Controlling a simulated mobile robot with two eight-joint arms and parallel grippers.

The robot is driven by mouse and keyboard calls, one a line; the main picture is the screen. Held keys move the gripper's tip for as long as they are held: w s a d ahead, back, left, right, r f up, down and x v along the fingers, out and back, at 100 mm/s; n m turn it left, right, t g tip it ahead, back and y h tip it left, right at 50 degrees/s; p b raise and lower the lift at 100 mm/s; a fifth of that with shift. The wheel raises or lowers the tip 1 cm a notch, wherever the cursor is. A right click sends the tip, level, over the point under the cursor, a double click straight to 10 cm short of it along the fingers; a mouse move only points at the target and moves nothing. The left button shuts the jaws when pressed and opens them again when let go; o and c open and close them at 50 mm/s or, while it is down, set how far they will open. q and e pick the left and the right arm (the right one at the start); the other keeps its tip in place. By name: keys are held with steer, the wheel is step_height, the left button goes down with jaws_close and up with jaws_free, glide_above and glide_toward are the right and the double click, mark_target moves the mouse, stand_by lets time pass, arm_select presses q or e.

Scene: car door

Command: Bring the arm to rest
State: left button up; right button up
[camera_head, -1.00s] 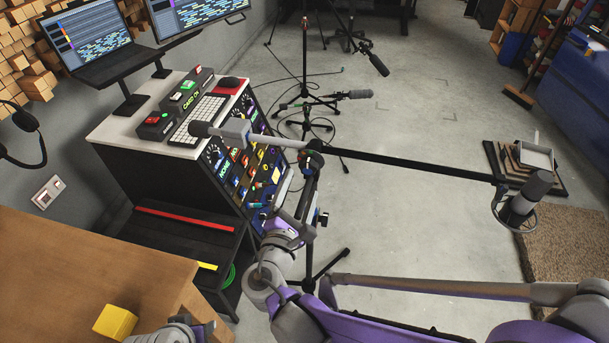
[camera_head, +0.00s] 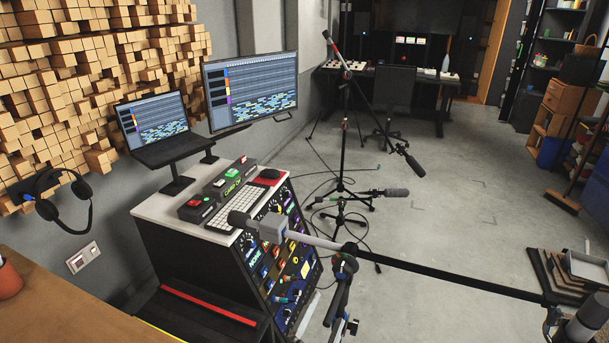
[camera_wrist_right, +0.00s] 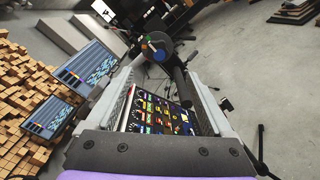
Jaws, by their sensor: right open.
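My right gripper (camera_wrist_right: 161,80) shows in the right wrist view, with its two fingers spread apart and nothing held between them. The mixing console (camera_wrist_right: 160,112), with lit coloured knobs, shows beyond and between the fingers. In the head view the console's panel (camera_head: 285,255) stands at lower centre. I cannot make out my right gripper clearly there. My left gripper is not in view.
A microphone boom (camera_head: 430,270) crosses in front of the console to the lower right. More microphone stands (camera_head: 343,150) and cables stand behind. Monitors (camera_head: 250,92) and a headset (camera_head: 62,200) are at left. The floor (camera_head: 450,215) at right is mostly clear.

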steer(key=s+d+f+m+g+y+p, duration=0.1)
steer(key=s+d+f+m+g+p, duration=0.15)
steer(key=d+m+g, duration=0.35)
steer(key=s+d+f+m+g+p, duration=0.25)
steer(key=s+d+m, duration=0.2)
steer(key=d, duration=0.35)
steer(key=s+a+r+m+g+y+p, duration=0.1)
steer(key=s+m+y+p, duration=0.4)
steer(key=m, duration=0.6)
step_height(320, 180, up, 2)
steer(key=shift+s+a+r+g+y, duration=0.1)
steer(key=shift+s+a+g+y, duration=0.2)
steer(key=shift+s+g+y, duration=0.7)
